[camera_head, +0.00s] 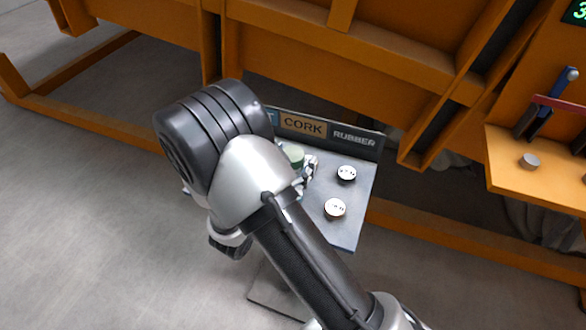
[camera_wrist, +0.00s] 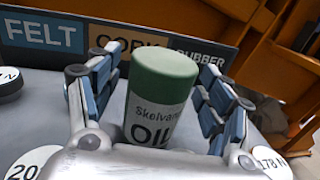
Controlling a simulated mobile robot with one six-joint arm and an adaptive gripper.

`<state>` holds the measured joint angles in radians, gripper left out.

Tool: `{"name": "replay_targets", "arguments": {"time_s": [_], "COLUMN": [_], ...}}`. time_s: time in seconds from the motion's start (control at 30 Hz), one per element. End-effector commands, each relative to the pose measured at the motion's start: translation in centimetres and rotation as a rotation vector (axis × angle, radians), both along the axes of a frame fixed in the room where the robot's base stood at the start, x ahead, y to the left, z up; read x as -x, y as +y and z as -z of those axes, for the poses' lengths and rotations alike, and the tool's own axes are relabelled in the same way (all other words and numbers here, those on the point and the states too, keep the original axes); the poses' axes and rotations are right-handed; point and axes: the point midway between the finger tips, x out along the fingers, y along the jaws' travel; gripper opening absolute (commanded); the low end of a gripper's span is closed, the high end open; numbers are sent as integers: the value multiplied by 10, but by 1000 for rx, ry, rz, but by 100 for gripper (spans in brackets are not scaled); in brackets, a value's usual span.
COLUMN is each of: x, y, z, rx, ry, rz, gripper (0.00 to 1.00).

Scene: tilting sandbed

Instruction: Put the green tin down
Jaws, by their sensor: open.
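The green tin (camera_wrist: 158,95) stands upright on the grey shelf, in front of the signs. It has a green cap and a label reading "Skelvan OIL". My gripper (camera_wrist: 155,100) is around it, with one finger on each side and a visible gap at both. In the head view only the top of the green tin (camera_head: 295,155) shows beside my gripper (camera_head: 305,168); my arm hides the rest. The tin's base is hidden behind my gripper's palm in the wrist view.
The shelf (camera_head: 349,232) has a back board with FELT, CORK (camera_head: 303,125) and RUBBER signs. Two round weights (camera_head: 346,174) (camera_head: 335,208) stand on its right part. More labelled discs (camera_wrist: 30,162) lie close to both sides of my gripper. An orange frame (camera_head: 330,70) rises behind.

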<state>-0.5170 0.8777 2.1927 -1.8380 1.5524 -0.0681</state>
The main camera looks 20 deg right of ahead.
Motion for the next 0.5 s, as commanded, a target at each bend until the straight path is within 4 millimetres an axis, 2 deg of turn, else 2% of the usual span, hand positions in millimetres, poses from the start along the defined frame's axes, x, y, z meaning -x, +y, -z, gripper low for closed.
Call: {"name": "replay_targets", "arguments": {"time_s": [0.2, 0.5], "x": [-1, -1], "y": [0, 0], "z": [0, 0], "rx": [0, -1], "ry": [0, -1], "rz": [-1, -1], "gripper": [73, 53]}}
